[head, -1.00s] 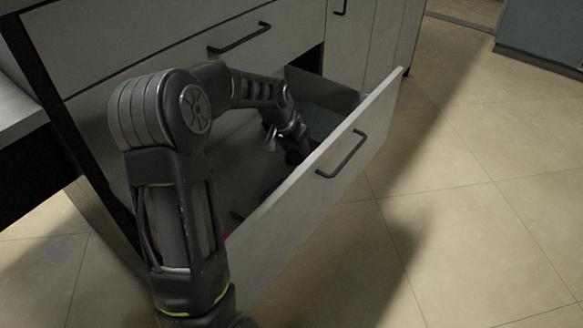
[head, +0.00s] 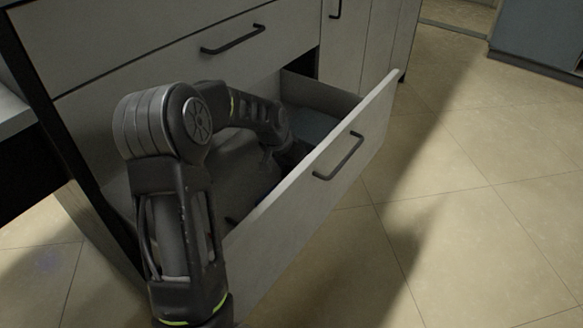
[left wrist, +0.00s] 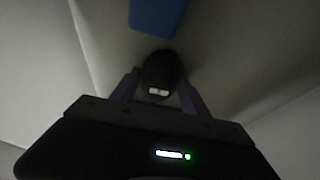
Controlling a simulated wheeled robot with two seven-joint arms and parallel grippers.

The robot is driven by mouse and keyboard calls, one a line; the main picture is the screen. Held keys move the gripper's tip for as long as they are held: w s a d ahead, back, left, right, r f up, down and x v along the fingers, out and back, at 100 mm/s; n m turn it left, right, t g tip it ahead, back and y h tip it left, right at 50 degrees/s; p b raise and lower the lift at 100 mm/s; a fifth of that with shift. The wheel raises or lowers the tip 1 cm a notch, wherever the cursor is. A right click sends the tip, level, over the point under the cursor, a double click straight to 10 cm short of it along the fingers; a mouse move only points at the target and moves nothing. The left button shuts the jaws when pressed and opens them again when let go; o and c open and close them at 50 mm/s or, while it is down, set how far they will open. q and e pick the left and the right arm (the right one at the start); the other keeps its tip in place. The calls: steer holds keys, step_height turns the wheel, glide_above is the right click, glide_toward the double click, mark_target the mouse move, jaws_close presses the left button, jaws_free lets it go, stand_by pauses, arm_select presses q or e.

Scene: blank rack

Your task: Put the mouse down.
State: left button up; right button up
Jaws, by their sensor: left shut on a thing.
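The mouse (left wrist: 160,70) is a small dark rounded thing in the left wrist view, with a pale mark on its near end. My left gripper (left wrist: 159,88) is shut on it, with one finger on each side. In the head view my left arm reaches into the open drawer (head: 322,165), and the gripper is down inside it, mostly hidden by the arm and the drawer front. I cannot tell whether the mouse touches the drawer floor. My right gripper is not in view.
A blue thing (left wrist: 158,14) lies just beyond the mouse. The drawer front has a dark handle (head: 339,157). A closed drawer (head: 180,40) is above. The tiled floor (head: 480,200) to the right is clear.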

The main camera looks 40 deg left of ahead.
arm_select(q)
steer(key=shift+f, duration=0.1)
steer(key=o, duration=1.4)
steer(key=shift+o, duration=0.2)
steer(key=shift+r, duration=0.35)
steer(key=p+v, duration=0.4)
steer(key=v, duration=0.7)
steer(key=shift+s+r, duration=0.25)
